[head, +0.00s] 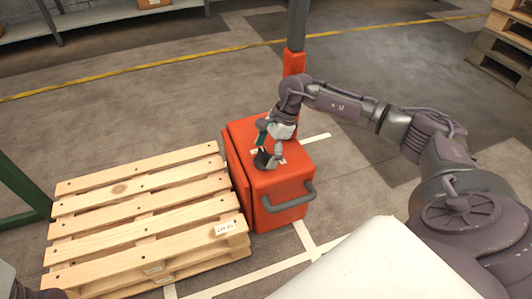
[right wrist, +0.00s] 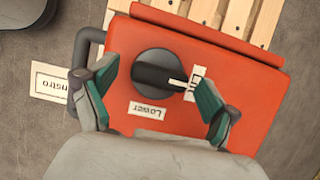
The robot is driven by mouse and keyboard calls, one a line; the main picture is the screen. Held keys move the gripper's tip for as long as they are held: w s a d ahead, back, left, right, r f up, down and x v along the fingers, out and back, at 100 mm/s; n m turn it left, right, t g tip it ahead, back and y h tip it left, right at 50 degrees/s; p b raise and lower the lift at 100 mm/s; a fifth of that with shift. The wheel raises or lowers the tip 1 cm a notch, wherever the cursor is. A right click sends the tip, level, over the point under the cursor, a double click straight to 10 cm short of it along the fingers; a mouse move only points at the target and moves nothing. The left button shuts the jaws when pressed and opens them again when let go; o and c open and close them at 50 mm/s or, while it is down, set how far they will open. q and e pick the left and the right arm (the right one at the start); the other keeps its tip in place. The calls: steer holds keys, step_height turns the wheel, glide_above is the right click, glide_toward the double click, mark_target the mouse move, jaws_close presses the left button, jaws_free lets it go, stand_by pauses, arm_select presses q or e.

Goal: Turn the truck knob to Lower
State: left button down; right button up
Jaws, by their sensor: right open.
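The red truck (head: 285,185) stands beside the wooden pallet, with a dark knob on top. In the right wrist view the round black knob (right wrist: 157,70) shows clearly, its white pointer mark aimed right at a partly hidden label (right wrist: 194,76) that seems to begin "Li". The "Lower" label (right wrist: 147,110) is upside down just below the knob. My right gripper (head: 266,148) is over the truck top, open; in the right wrist view its green-padded fingers (right wrist: 155,85) are on either side of the knob with gaps. My left gripper is not in view.
The wooden pallet (head: 150,215) lies left of the truck. A grey handle (head: 290,199) sticks out of the truck's front. The truck's mast (head: 295,60) rises behind my right gripper. A pale surface (head: 375,265) fills the bottom right.

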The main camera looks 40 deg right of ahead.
steer(key=c, duration=1.1)
steer(key=shift+c, duration=0.2)
